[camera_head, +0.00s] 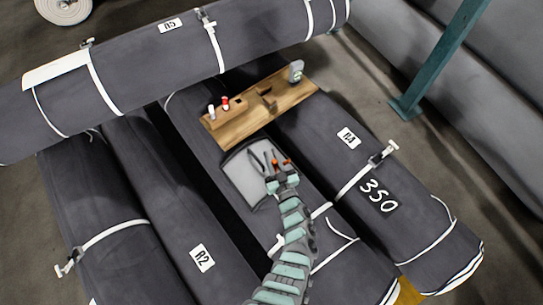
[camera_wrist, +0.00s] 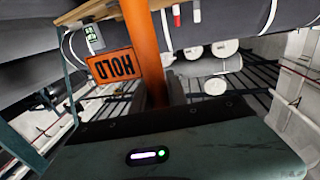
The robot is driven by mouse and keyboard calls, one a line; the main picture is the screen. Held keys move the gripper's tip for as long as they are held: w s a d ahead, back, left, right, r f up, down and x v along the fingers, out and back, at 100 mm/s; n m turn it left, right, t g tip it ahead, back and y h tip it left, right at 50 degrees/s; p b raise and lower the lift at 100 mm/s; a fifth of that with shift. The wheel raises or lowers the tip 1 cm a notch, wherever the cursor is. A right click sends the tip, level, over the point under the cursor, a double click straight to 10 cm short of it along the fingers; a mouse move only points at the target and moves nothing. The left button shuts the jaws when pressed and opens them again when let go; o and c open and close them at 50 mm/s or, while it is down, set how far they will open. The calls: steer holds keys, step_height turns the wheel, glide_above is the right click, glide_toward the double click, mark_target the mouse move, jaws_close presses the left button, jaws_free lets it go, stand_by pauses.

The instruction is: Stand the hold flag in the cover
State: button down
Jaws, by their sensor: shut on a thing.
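My gripper (camera_head: 277,171) is over the grey tray or pad on the rolls in the head view. It is shut on the hold flag, whose thick orange shaft runs up the middle of the wrist view. The flag's orange plate (camera_wrist: 112,66) reads HOLD upside down there. In the head view only small orange bits show at the gripper, and the flag's lower end cannot be made out. No separate cover is clearly distinguishable; dark wrapping (camera_head: 215,200) covers the rolls. I cannot tell whether the flag touches anything.
A wooden board (camera_head: 232,127) lies across the rolls behind my gripper, with red and white pegs and a small grey device (camera_head: 296,71). The grey pad (camera_head: 243,172) has a dark plier-like tool on it. A raised roll (camera_head: 150,60) crosses the back; a teal post (camera_head: 440,60) stands right.

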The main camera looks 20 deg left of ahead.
steer(key=shift+f+b, duration=2)
steer(key=shift+f, duration=0.5)
steer(key=c, duration=1.2)
jaws_free()
steer(key=shift+c, duration=0.2)
steer(key=shift+s+d+r, duration=0.1)
steer(key=p+v, duration=0.3)
steer(key=v, duration=0.7)
steer(key=shift+s+d+p, duration=0.15)
steer(key=shift+s+p, duration=0.05)
steer(key=shift+p, duration=0.2)
